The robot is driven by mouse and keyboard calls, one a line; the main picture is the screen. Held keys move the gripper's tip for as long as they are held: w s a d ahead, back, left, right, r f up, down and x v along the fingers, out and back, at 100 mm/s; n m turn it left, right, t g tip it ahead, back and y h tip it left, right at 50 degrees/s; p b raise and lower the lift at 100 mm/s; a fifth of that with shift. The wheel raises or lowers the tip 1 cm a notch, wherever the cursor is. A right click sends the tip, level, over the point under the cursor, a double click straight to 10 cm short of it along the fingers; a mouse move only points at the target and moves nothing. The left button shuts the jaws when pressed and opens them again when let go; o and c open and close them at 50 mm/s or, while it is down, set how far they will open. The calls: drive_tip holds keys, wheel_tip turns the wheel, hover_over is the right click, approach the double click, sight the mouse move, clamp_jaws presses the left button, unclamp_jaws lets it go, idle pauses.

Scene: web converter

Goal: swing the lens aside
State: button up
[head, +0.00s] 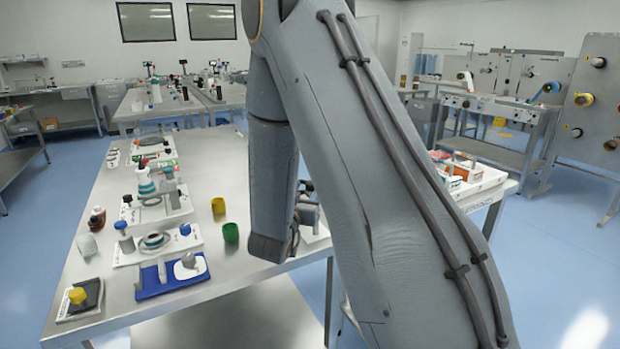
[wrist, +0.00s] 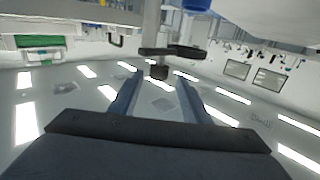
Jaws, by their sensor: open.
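I cannot pick out the lens for certain in either view. In the wrist view a grey upright post (wrist: 151,22) carries a dark bar (wrist: 172,51) with a small dark block (wrist: 159,72) under it. These show beyond my gripper (wrist: 158,84), whose two fingers are apart with nothing seen held between them. I cannot tell whether the bar belongs to the lens, or how far off it is. In the head view my arm hides most of the middle of the bench, and my gripper's fingers cannot be made out there.
The steel bench (head: 215,180) holds a blue tray (head: 150,284), a white base with a grey ring (head: 156,240), and green (head: 231,233) and yellow (head: 218,206) cups. A white station (head: 318,236) is partly hidden behind my arm. The bench's near right part looks clear.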

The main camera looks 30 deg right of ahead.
drive_tip(key=shift+w+d, duration=0.2)
drive_tip(key=shift+d, duration=0.15)
drive_tip(key=p+x, duration=0.1)
drive_tip(key=x, duration=0.6)
drive_tip(key=shift+r+p, duration=0.15)
drive_tip(key=shift+p, duration=0.15)
drive_tip(key=shift+w, duration=0.1)
clamp_jaws()
